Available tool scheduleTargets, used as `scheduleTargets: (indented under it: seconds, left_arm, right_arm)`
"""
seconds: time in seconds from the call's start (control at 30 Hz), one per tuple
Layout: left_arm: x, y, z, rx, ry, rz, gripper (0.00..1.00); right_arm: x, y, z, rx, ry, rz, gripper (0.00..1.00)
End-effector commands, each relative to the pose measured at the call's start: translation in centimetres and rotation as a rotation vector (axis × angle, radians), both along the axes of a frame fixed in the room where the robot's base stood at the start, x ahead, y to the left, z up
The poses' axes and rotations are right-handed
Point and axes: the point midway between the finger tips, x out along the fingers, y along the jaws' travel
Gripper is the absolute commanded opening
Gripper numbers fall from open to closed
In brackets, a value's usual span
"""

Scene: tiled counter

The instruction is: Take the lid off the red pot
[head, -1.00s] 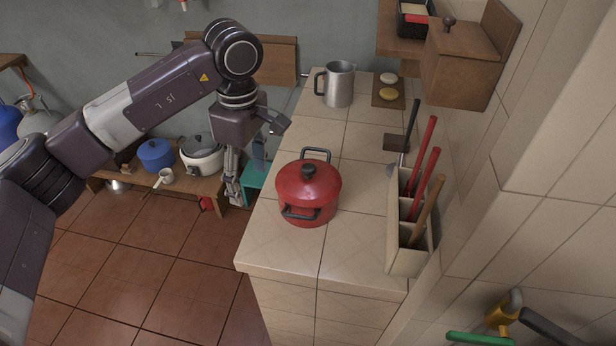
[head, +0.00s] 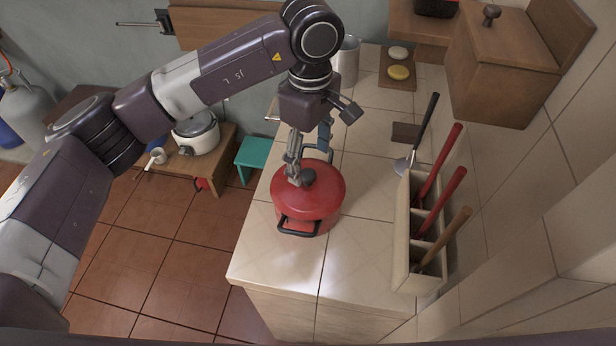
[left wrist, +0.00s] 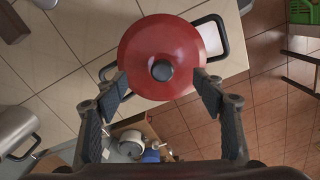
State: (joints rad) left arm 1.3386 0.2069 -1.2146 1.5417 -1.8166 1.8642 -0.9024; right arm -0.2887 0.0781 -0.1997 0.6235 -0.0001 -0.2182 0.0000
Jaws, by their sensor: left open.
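The red pot (head: 318,221) stands upright on the tiled counter, with its red lid (head: 323,200) on and dark side handles. The lid's black knob (head: 308,177) is partly behind my finger in the head view. My left gripper (head: 296,178) is open just above the lid, close to the knob. In the left wrist view, the lid (left wrist: 145,42) and its knob (left wrist: 162,70) lie ahead of and between the two spread fingertips of my left gripper (left wrist: 164,82), with nothing held. I cannot tell whether a finger touches the lid. My right gripper is not in view.
A utensil holder (head: 404,240) with several tools stands at the counter's right side. A metal jug (head: 348,62) is behind my arm at the back. The counter in front of the pot is clear.

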Motion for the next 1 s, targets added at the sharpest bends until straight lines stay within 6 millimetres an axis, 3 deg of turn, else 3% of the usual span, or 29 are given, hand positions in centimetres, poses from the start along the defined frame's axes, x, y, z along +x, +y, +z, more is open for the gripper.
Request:
scheduleTargets:
  seconds: [0.1,0.23,0.4,0.67,1.0]
  left_arm:
    - [-0.1,0.2,-0.9,0.0,0.004,0.001,0.63]
    - [-0.2,0.4,-2.7,0.0,0.006,0.002,0.63]
    - [-0.1,0.3,-4.9,0.0,0.002,0.0,0.63]
    - [0.0,0.3,-5.3,-0.001,-0.002,0.0,0.63]
    - [0.0,0.3,-5.3,-0.001,-0.001,0.001,0.27]
  right_arm:
    - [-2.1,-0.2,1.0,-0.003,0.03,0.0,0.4]
    - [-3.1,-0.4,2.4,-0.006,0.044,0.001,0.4]
    - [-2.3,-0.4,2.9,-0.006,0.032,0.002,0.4]
    - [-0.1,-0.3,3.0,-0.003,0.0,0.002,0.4]
    - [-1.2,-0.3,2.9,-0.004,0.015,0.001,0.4]
